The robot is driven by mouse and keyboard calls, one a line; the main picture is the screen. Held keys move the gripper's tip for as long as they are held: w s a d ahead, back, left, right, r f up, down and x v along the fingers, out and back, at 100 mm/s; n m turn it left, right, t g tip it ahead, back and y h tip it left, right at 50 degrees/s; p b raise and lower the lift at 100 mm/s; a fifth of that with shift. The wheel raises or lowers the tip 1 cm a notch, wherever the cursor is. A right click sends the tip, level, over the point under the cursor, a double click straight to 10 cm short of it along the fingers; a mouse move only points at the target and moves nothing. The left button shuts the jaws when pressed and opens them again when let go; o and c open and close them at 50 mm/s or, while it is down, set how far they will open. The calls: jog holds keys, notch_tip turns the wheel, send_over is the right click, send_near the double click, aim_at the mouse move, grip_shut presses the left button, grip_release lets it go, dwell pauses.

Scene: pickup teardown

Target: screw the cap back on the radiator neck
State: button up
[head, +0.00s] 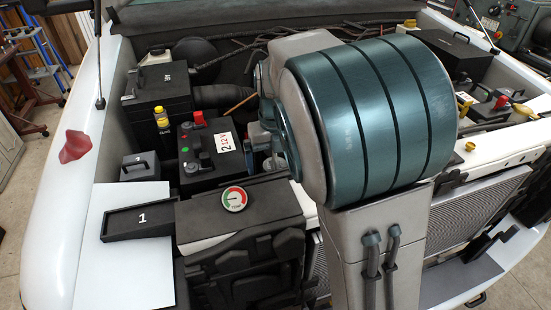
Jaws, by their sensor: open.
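A finned radiator (480,205) stands at the right front of the engine bay, partly covered by my arm. I cannot pick out its neck for sure; part of its top edge is behind my arm. A small yellow cap-like piece (470,146) shows just behind the radiator, and I cannot tell whether it is the radiator cap. My gripper's fingers do not show; my large teal arm joint blocks the middle of the view. Only a small blue-grey part of my arm shows to the left of that joint.
A black tray marked 1 (140,219) looks empty, lying on a white panel (120,270). A round gauge (234,198) rests on a dark cover. A red cloth (74,146) lies on the left fender.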

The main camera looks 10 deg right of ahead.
jog(key=shift+n, duration=0.5)
